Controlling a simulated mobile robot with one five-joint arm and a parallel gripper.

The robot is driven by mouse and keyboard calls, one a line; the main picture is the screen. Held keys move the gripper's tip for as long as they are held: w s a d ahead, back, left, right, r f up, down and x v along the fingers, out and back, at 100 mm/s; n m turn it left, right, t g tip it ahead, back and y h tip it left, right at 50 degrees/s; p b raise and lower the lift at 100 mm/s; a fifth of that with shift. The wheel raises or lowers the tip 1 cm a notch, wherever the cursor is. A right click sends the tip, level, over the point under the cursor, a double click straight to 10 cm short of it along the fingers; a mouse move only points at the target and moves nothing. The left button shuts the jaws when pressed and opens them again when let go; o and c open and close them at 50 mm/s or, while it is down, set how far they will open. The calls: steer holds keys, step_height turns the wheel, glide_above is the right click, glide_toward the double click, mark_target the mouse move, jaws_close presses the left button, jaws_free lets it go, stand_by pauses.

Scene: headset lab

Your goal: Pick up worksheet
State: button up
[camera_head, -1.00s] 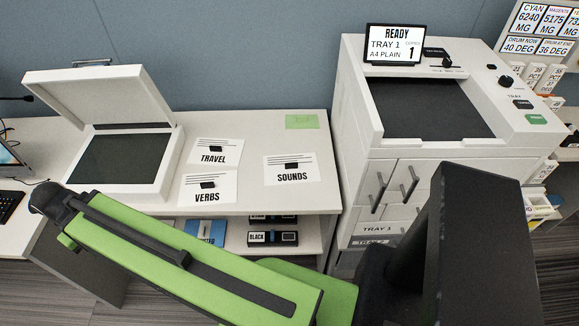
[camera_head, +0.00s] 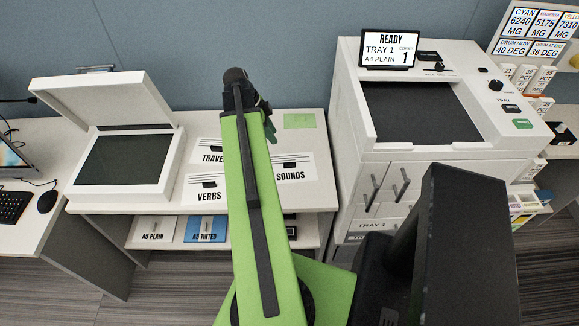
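Three white worksheets with black clips or tabs lie on the white counter: TRAVEL (camera_head: 209,151), partly hidden by my arm, VERBS (camera_head: 206,188), and SOUNDS (camera_head: 297,167), whose left edge is close to my arm in the picture. My green arm reaches up across the counter, between VERBS and SOUNDS. The end of my arm, with my gripper (camera_head: 270,128), is over the back of the counter, above the sheets. The fingers are small and mostly hidden behind the arm, so their opening does not show.
An open-lidded scanner (camera_head: 125,160) stands left of the sheets. A printer (camera_head: 345,135) with a READY screen (camera_head: 389,48) stands to the right. A green note (camera_head: 299,121) lies at the counter's back. A shelf below holds A5 PLAIN (camera_head: 153,230) and A5 TINTED (camera_head: 205,229) packs.

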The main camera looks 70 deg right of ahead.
steer(key=b, duration=1)
glide_above(288, 163)
steer(key=w, duration=0.2)
steer(key=f, duration=1)
steer(key=shift+s+a+f, duration=0.1)
steer(key=shift+a+f, duration=0.2)
steer(key=shift+f, duration=0.05)
steer(key=shift+s+d+f, duration=0.1)
steer(key=shift+s+f, duration=0.1)
steer(key=b+x, duration=0.5)
steer(key=shift+w+f, duration=0.25)
steer(key=shift+f, duration=0.05)
steer(key=shift+r, duration=0.2)
jaws_close()
